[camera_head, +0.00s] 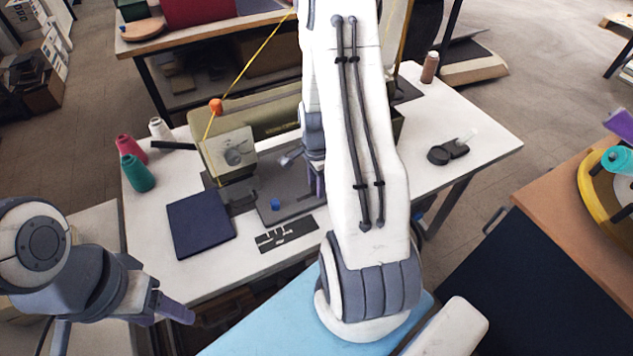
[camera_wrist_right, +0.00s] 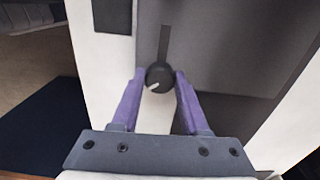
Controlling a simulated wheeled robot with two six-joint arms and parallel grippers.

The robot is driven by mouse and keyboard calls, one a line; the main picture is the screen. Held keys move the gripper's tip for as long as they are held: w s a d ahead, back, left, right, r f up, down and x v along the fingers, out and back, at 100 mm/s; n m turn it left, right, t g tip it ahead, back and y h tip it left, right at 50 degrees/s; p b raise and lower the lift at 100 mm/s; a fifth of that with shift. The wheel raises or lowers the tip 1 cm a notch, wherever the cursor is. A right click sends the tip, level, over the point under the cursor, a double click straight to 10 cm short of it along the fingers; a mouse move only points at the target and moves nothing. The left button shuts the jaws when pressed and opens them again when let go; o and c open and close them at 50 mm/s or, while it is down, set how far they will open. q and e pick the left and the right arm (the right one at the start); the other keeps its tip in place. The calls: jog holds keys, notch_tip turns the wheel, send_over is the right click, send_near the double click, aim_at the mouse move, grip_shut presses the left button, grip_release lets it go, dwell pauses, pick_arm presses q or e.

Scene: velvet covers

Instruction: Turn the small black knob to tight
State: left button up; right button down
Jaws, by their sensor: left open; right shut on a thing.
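The small black knob (camera_wrist_right: 158,77) shows in the right wrist view, on a grey surface just below a dark slot. A pale mark on its face points to the lower left. My right gripper (camera_wrist_right: 159,80) has its two purple fingers shut on the knob, one on each side. In the head view my right arm hides the knob, and only a sliver of the right gripper's purple shows (camera_head: 318,184).
An olive sewing machine (camera_head: 270,118) stands on the white table. A navy cloth (camera_head: 201,223), a dark slotted plate (camera_head: 287,235) and a small blue piece (camera_head: 275,204) lie in front. A teal cone (camera_head: 137,173) and a pink cone (camera_head: 131,149) stand left.

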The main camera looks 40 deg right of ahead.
jog(key=shift+d+r+m, duration=0.1)
jog(key=shift+m, duration=0.4)
jog(key=shift+c, duration=2.1)
grip_release()
notch_tip(320, 180, up, 10)
jog(key=shift+r, duration=0.2)
